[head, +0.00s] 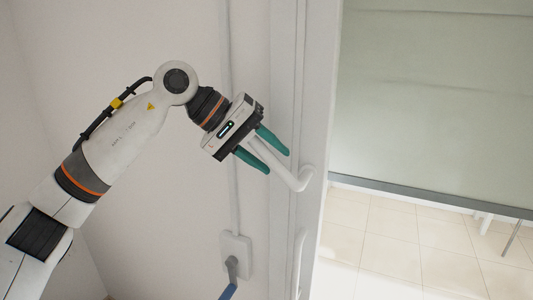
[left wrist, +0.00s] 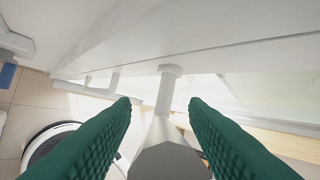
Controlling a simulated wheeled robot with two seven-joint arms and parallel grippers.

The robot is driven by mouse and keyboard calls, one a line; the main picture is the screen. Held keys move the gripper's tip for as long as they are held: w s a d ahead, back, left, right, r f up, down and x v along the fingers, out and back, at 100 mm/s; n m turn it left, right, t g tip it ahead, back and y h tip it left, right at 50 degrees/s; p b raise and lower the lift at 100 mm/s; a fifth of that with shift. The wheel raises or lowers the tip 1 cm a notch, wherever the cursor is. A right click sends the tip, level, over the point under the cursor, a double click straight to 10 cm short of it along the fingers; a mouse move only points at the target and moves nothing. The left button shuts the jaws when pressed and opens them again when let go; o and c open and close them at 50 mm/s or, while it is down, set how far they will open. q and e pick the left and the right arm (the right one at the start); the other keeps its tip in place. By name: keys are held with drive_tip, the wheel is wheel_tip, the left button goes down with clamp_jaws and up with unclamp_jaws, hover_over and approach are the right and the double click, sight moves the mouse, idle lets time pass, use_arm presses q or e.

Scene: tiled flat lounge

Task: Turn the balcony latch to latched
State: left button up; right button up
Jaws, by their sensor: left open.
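The balcony latch appears to be the white lever handle (head: 293,178) on the pale door frame. It bends at its right end, where it meets the frame. My left gripper (head: 276,160) is open, with its green fingers on either side of the lever. In the left wrist view the lever's white neck (left wrist: 166,92) runs from the frame down between the open fingers (left wrist: 160,103). Whether the fingers touch it, I cannot tell. Part of the lever is hidden by the gripper in the head view. My right gripper is not in view.
A wall plate (head: 236,247) with a blue-gripped lever (head: 229,291) is below the gripper. A white bar handle (head: 299,262) is on the frame below the latch. To the right are a large pale green panel (head: 435,95) and a tiled floor (head: 400,235).

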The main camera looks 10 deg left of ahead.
use_arm(q)
drive_tip(key=b+v, duration=0.1)
drive_tip(key=v, duration=1.1)
drive_tip(key=shift+f, duration=0.1)
